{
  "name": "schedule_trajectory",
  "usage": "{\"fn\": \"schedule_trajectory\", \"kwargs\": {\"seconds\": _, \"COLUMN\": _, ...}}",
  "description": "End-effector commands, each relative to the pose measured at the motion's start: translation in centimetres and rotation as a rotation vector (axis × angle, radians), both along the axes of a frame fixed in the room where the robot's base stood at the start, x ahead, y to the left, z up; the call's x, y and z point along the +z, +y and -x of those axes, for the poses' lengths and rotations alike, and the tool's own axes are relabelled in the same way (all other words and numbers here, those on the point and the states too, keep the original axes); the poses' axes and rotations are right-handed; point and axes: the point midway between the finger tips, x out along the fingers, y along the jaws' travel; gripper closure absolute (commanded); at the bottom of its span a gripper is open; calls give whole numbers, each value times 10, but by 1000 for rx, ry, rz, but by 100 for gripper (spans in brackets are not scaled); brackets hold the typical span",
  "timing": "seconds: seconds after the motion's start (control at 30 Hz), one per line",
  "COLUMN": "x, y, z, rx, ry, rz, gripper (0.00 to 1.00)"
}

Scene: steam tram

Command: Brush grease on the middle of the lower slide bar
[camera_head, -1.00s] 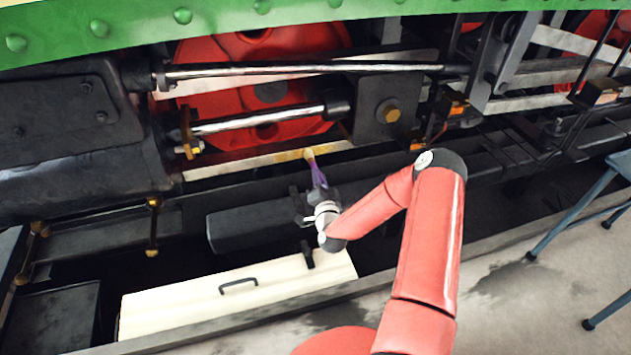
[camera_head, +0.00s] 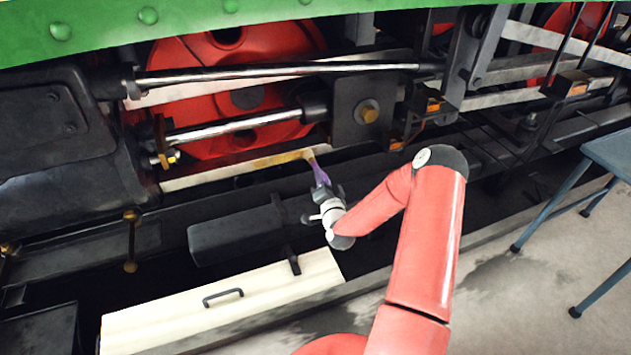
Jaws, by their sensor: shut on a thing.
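My gripper (camera_head: 323,190) is shut on a brush with a purple handle (camera_head: 319,174). The brush points up and away from me, and its yellowish tip (camera_head: 308,155) is at the lower slide bar (camera_head: 205,174), near the right part of the bar that shows. I cannot tell whether the bristles touch the bar. The lower slide bar is a pale, long bar below the red wheel. A yellow-brown grease smear (camera_head: 275,159) lies along it, just left of the brush tip.
A polished piston rod (camera_head: 235,127) and an upper rod (camera_head: 280,70) run above the bar. A dark box-like part (camera_head: 235,237) lies below it. A pale box with a black handle (camera_head: 170,323) stands in front. A blue-grey stool (camera_head: 607,152) stands at the right.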

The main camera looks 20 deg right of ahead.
Motion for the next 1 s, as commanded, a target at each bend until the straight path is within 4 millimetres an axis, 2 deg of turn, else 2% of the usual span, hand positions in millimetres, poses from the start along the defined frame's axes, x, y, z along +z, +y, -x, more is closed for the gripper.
{"fn": "schedule_trajectory", "kwargs": {"seconds": 0.17, "x": 0, "y": -5, "z": 0, "rx": 0, "ry": 0, "rz": 0, "gripper": 100}}
{"fn": "schedule_trajectory", "kwargs": {"seconds": 0.6, "x": 0, "y": -37, "z": -1, "rx": 1, "ry": 1, "rz": 0, "gripper": 100}}
{"fn": "schedule_trajectory", "kwargs": {"seconds": 0.8, "x": 0, "y": -35, "z": -3, "rx": 2, "ry": 1, "rz": -1, "gripper": 100}}
{"fn": "schedule_trajectory", "kwargs": {"seconds": 1.0, "x": 0, "y": -20, "z": -2, "rx": 4, "ry": -1, "rz": -1, "gripper": 100}}
